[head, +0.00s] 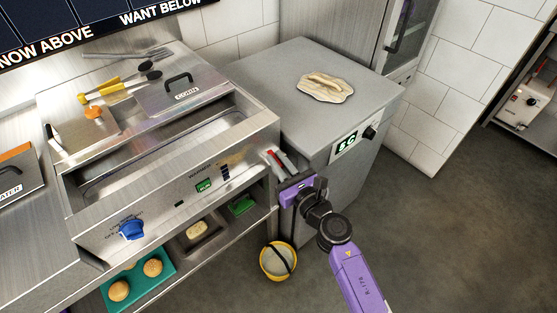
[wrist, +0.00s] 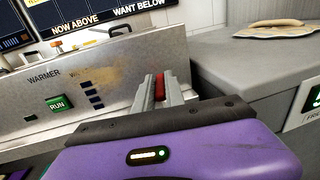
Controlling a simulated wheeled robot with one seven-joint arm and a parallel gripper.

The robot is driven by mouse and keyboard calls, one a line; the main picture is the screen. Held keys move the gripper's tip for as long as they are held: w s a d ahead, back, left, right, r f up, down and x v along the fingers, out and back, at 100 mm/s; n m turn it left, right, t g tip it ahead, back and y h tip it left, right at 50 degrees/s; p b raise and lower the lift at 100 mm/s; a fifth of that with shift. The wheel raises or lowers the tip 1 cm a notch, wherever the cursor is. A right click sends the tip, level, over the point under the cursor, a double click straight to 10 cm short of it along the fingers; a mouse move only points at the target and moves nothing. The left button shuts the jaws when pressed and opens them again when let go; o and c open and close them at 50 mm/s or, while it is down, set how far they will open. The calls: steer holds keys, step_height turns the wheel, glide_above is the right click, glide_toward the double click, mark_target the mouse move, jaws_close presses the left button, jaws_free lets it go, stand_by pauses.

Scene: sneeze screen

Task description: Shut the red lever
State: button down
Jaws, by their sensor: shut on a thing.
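The red lever (head: 275,154) is at the right end of the steel warmer's (head: 150,206) front panel. My gripper (head: 277,162) reaches it from the front, at the gap between the warmer and the grey cabinet. In the wrist view my gripper (wrist: 161,95) is shut on the red lever (wrist: 159,86), whose red part shows between the two grey fingers. The fingers hide most of the lever, so I cannot tell its exact angle. The warmer panel (wrist: 110,75) with its green RUN button (wrist: 60,105) is left of the fingers.
The grey cabinet (head: 290,80) with flatbread (head: 325,87) on top stands close on the right. A blue knob (head: 131,229) sticks out of the warmer's front. A yellow bucket (head: 278,261) is on the floor below my gripper. Open floor (head: 440,220) lies to the right.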

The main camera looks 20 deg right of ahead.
steer(key=shift+a+m+h, duration=0.3)
steer(key=shift+m+h, duration=0.35)
steer(key=shift+h, duration=0.4)
steer(key=shift+a+m+h, duration=0.25)
steer(key=shift+m+h, duration=0.4)
steer(key=shift+h, duration=0.4)
steer(key=shift+w+a+m+g+h+b, duration=0.4)
steer(key=shift+m+g+h+b, duration=0.5)
steer(key=shift+m+g+h, duration=1)
steer(key=shift+w+a+m+g+h+b, duration=0.25)
steer(key=shift+a+m+g+h+b, duration=0.55)
steer(key=shift+m+h, duration=1.25)
steer(key=shift+w+a+m+g+h+b, duration=0.35)
steer(key=shift+m+g+h+b, duration=0.75)
steer(key=shift+h, duration=1.65)
steer(key=c, duration=1.4)
jaws_free()
steer(key=shift+s, duration=0.1)
steer(key=shift+v, duration=3.85)
